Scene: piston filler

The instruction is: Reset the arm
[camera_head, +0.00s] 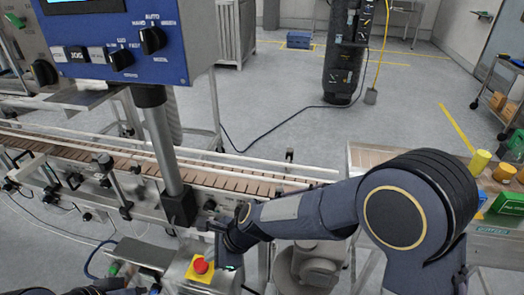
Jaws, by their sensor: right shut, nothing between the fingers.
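My right arm (300,212) comes in from the right and reaches left across the front of the conveyor. Its gripper (226,260) is shut and empty, just right of a red button (200,266) on a yellow plate. I cannot tell whether the gripper touches the button's box. Part of my left arm (100,287) shows at the bottom left edge. Its fingers are too small and cut off to read.
A blue control panel (120,52) with knobs stands on a post at upper left. A slatted conveyor (130,160) runs behind my right gripper. Yellow and green items (480,162) lie on the right-hand table. The floor beyond is mostly clear.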

